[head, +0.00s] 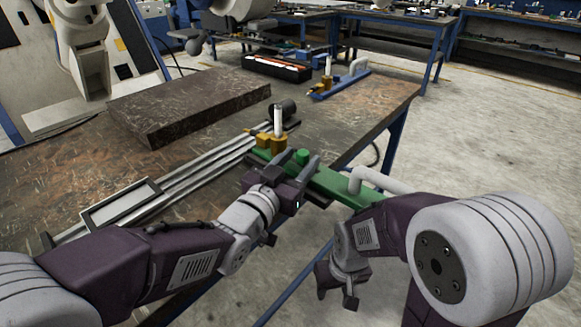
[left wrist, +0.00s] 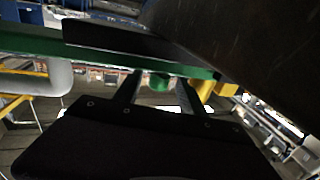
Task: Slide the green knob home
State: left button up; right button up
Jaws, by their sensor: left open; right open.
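The green knob (head: 302,156) is a short round peg on a long green bar (head: 330,182) at the table's right edge. In the left wrist view the knob (left wrist: 159,81) shows beyond my fingers, in the gap between them, with the green bar (left wrist: 35,46) running across behind. My left gripper (head: 286,164) is open, with one finger on each side of the knob in the head view. I cannot tell whether either finger touches it. My right gripper (head: 337,292) is open and empty, hanging low in front of the table, away from the bar.
A yellow block with a white post (head: 278,122) stands at the bar's far end. A white curved handle (head: 382,180) is at its near end. Metal rails (head: 190,175) run along the table to the left. A dark stone slab (head: 185,105) lies behind. The floor at right is clear.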

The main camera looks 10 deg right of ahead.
pick_arm(q)
jog(key=v, duration=0.7)
